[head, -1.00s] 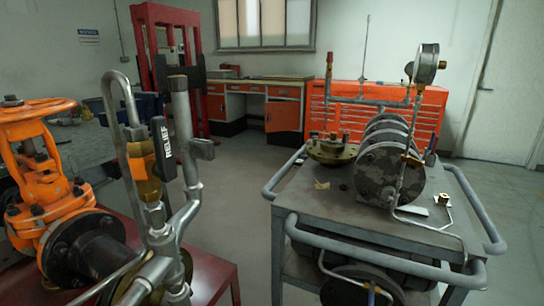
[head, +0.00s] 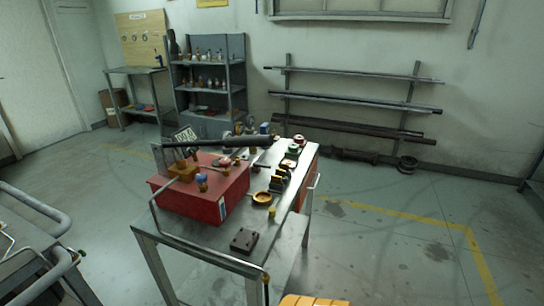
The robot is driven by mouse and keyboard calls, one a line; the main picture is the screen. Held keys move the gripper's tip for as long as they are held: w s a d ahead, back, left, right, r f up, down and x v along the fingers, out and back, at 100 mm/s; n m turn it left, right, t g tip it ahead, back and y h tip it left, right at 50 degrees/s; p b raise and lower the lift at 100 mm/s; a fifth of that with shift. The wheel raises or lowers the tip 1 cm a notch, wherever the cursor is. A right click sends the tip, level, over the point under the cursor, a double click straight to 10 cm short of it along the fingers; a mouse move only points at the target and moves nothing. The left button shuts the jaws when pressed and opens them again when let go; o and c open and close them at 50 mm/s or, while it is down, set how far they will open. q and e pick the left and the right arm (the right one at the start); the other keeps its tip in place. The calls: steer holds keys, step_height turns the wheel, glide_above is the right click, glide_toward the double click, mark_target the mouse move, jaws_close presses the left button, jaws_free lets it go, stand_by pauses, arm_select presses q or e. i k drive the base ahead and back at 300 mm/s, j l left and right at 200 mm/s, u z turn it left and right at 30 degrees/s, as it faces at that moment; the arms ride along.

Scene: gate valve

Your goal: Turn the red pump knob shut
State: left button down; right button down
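A red box-shaped pump (head: 207,207) sits on a metal table (head: 200,236) near the picture's centre. A long black handle (head: 225,142) lies across above it. A brass block (head: 184,171) and a blue-topped fitting (head: 202,184) are on its top. Which part is the red knob I cannot tell at this size. A thin hose runs from the pump's left side along the table's front edge and hangs down. Neither of my grippers shows in the head view.
Loose parts, including a yellow ring (head: 262,198) and a dark block (head: 244,239), lie on the table. A cart's grey rail (head: 35,209) is at lower left. A grey shelf (head: 208,84) and a pipe rack (head: 355,102) stand behind. Floor right of the table is clear.

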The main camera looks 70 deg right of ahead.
mark_target(226, 162)
steer(key=i+z, duration=0.15)
steer(key=z, duration=1.2)
steer(key=j+z, duration=0.15)
steer(key=z, duration=0.25)
steer(key=j+z, duration=0.2)
steer(key=z, duration=0.2)
